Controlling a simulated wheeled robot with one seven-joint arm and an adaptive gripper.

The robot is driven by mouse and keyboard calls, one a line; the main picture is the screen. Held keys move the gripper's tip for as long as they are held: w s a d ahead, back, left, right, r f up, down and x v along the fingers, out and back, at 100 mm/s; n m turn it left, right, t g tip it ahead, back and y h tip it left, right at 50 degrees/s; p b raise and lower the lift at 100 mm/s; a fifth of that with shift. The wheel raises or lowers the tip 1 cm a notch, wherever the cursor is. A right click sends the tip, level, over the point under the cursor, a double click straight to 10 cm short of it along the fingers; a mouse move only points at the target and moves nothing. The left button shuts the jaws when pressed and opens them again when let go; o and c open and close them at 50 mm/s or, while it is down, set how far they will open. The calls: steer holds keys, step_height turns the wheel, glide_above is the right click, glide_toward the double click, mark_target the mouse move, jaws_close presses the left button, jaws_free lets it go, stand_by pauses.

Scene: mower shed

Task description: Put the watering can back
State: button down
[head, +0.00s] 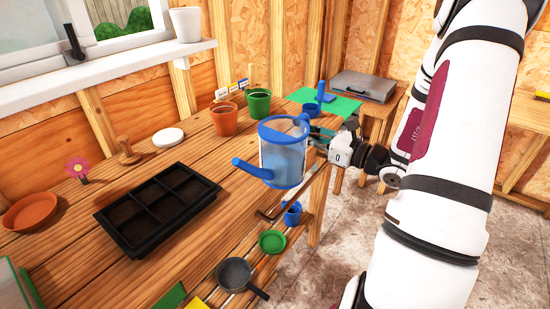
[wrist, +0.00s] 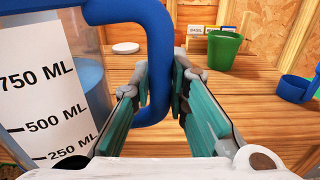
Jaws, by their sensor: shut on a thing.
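The watering can (head: 284,160) is clear-sided with a blue rim, blue spout and blue handle. It hangs upright, in front of the wooden bench's right edge in the head view. In the wrist view its clear wall (wrist: 45,90) fills the left side, with a white volume scale and bluish water inside. My gripper (head: 314,135) comes from the right and is shut on the can's blue handle. In the wrist view the handle (wrist: 156,85) passes between the two fingers of my gripper (wrist: 160,95). The can's underside contact is hard to tell.
The bench (head: 185,230) holds a black seed tray (head: 155,240), a terracotta pot (head: 225,119), a green pot (head: 259,103), a white disc (head: 168,137) and a green mat (head: 340,108) with blue items. A lower shelf holds a sieve (head: 235,275) and a green saucer (head: 271,242).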

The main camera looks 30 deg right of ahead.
steer(key=w+d, duration=0.1)
steer(key=w, duration=0.4)
steer(key=w+d+f, duration=0.1)
steer(key=w, duration=0.4)
steer(key=w+d+f+b, duration=0.1)
steer(key=w+d, duration=0.1)
steer(key=w, duration=0.3)
steer(key=shift+w, duration=0.15)
steer(key=shift+f, duration=1.55)
steer(key=c, duration=1.6)
jaws_free()
steer(key=shift+f, duration=0.1)
steer(key=shift+o, duration=0.2)
steer(key=shift+s+d, duration=0.1)
steer(key=shift+s, duration=0.25)
steer(key=v, duration=1.1)
steer(key=shift+s, duration=0.25)
